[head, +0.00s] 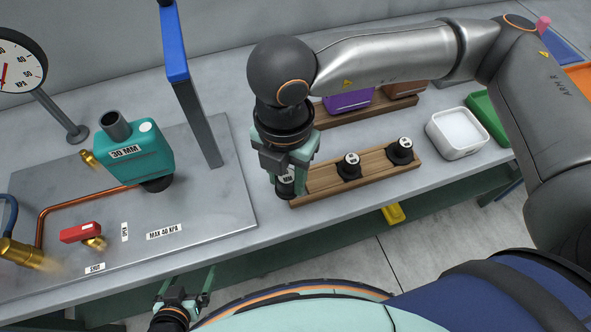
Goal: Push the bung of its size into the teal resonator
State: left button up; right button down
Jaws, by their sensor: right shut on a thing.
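The teal resonator (152,162) stands on the grey plate at the left. It has a "30 MM" label and an open grey pipe stub on top. My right gripper (286,178) points down at the left end of the front wooden rack (322,182), shut on a black bung (287,190). The bung's label shows "MM"; its number is hidden. I cannot tell whether it still touches the rack. Two more black bungs with white labels, a middle one (349,168) and a right one (401,152), stand in the rack. My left gripper (185,290) is open and empty, below the table's front edge.
A blue-topped post (190,90) stands between resonator and rack. A pressure gauge (18,65), a red-handled valve (82,233) and copper pipe (80,196) are at the left. Purple (348,101) and brown parts sit on a rear rack. A white tray (457,134) is at the right.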

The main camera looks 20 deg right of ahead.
pick_arm(q)
jog(key=shift+f+b, duration=0.55)
jog(key=shift+f, duration=0.25)
pick_arm(e)
jog(key=s+a+r, duration=0.3)
jog(key=s+a, duration=0.1)
jog(key=s, duration=0.2)
jog(key=shift+s+a+r, duration=0.15)
jog(key=shift+s+a, duration=0.05)
jog(key=shift+s, duration=0.15)
jog(key=shift+w, duration=0.1)
